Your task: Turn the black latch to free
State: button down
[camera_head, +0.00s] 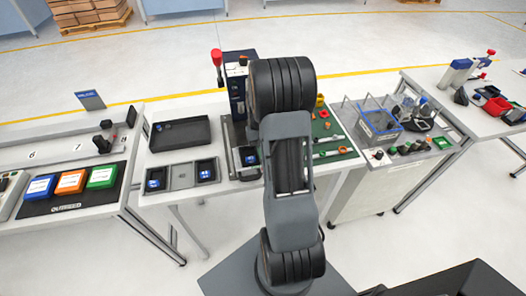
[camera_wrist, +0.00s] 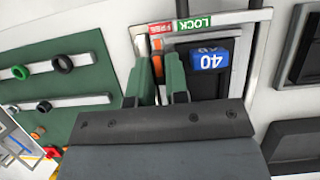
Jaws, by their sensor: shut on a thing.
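In the wrist view the green fingers of my gripper (camera_wrist: 160,82) point down over a fixture and stand close together. Between them is a narrow dark piece, the black latch (camera_wrist: 158,66), mostly hidden by the fingers. It lies below the red FREE label (camera_wrist: 160,28), to the left of the green LOCK label (camera_wrist: 194,23).
A green board (camera_wrist: 75,75) with rails and rings lies left of the fixture in the wrist view. Dark trays (camera_wrist: 300,50) lie to the right. In the head view, a blue machine with a red-knobbed lever (camera_head: 217,58) rises behind the fixture.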

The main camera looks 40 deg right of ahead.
jog(key=c, duration=1.1)
grip_release()
jog(key=shift+r, duration=0.1)
jog(key=shift+r, duration=0.3)
notch_tip(320, 180, up, 3)
jog(key=shift+f, duration=0.2)
jog(key=s+a+r, duration=0.2)
jog(key=s+r, duration=0.1)
jog(key=s, duration=0.1)
jog(key=s+a+r+b, duration=0.1)
jog(key=s+a+r, duration=0.1)
jog(key=s+r, duration=0.1)
jog(key=s+a+r+b, duration=0.1)
jog(key=s+a+r, duration=0.1)
jog(key=s, duration=0.3)
jog(key=shift+s+r, duration=0.35)
jog(key=shift+r, duration=0.45)
